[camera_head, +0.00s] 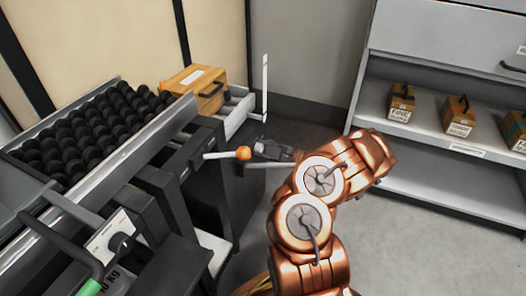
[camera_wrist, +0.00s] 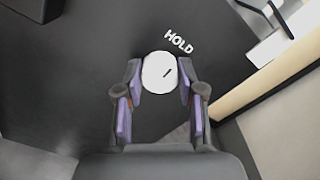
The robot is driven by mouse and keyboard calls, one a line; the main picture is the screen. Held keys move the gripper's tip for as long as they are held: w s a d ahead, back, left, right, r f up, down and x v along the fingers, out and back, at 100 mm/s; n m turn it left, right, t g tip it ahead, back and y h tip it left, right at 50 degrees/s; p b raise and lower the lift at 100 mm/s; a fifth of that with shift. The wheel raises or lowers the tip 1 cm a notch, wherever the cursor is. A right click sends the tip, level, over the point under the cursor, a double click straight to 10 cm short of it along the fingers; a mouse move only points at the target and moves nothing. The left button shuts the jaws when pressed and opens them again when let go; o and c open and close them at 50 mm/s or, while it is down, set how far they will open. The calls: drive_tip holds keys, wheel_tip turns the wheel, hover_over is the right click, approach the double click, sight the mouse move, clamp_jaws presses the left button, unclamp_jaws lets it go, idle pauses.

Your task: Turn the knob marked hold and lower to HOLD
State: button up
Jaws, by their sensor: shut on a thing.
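The knob (camera_wrist: 154,77) is a round white disc with a short dark mark right of its middle, slanting toward the upper right. The white word HOLD (camera_wrist: 179,42) stands on the dark panel just above and to the right of the knob. The mark slants more to the right than the direction of the word. My gripper (camera_wrist: 160,74) is shut on the knob, one finger on its left side and one on its right. In the head view my gripper (camera_head: 272,149) is beside the dark cabinet; the knob cannot be made out there. No LOWER marking shows.
A pale lever with an orange ball (camera_head: 243,153) stands close to the left of my gripper. A roller bed (camera_head: 88,127) and a wooden box (camera_head: 194,86) are to the left. Shelves (camera_head: 425,118) with small boxes stand at the right. Floor is open below them.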

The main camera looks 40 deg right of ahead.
idle(0.5)
drive_tip(key=o, duration=1.1)
drive_tip(key=shift+o, duration=0.2)
drive_tip(key=v, duration=1.2)
